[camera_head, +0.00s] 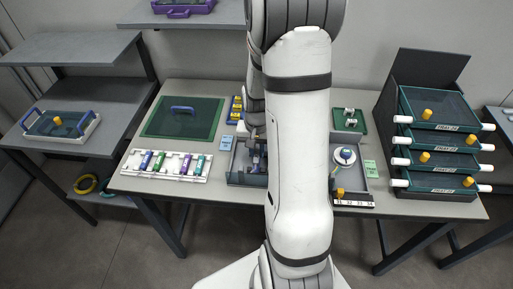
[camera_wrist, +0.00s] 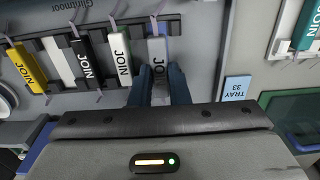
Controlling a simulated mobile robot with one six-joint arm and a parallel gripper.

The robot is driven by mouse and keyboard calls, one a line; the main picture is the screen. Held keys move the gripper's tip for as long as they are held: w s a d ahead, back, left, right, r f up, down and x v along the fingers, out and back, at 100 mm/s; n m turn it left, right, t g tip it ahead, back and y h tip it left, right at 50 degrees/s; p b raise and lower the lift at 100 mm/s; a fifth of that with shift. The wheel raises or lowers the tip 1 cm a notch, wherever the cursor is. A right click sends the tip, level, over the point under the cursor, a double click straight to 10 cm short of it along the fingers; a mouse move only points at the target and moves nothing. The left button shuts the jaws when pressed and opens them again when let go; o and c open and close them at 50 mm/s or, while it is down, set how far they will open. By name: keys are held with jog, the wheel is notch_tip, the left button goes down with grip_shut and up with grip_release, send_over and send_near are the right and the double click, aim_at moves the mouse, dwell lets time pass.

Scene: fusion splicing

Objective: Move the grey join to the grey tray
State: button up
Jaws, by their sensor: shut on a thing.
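The grey join (camera_wrist: 157,55) stands upright in the wrist view, between the two blue fingertips of my gripper (camera_wrist: 160,88). The gripper is shut on its near end. The join's far end is by a dark holder row, and I cannot tell whether it is seated there. A grey tray (camera_wrist: 207,40) lies under and around this row. In the head view the tray's left part (camera_head: 236,177) shows beside my arm, which hides its middle and most of my gripper (camera_head: 256,150).
Yellow (camera_wrist: 26,68), black (camera_wrist: 86,62) and white (camera_wrist: 120,55) joins stand left of the grey one. A blue tray label (camera_wrist: 236,88) lies right. A white rack (camera_head: 165,165) of coloured joins is at left. A rack of teal trays (camera_head: 437,108) stands at right.

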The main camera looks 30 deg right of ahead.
jog(key=shift+f+b, duration=0.3)
jog(key=shift+f, duration=0.4)
jog(key=shift+s+f+b, duration=0.1)
jog(key=shift+f+b, duration=0.45)
jog(key=shift+f, duration=0.05)
jog(key=o, duration=0.8)
jog(key=shift+o, duration=0.2)
notch_tip(320, 180, up, 7)
jog(key=shift+r, duration=0.2)
jog(key=shift+a+r, duration=0.25)
jog(key=shift+r, duration=0.25)
jog(key=s+a+r+n+t, duration=0.2)
jog(key=s+a+r+n, duration=0.4)
jog(key=s+a+r, duration=0.5)
jog(key=shift+s+a+n+t, duration=0.3)
jog(key=shift+s+a+n, duration=0.15)
jog(key=shift+s, duration=0.3)
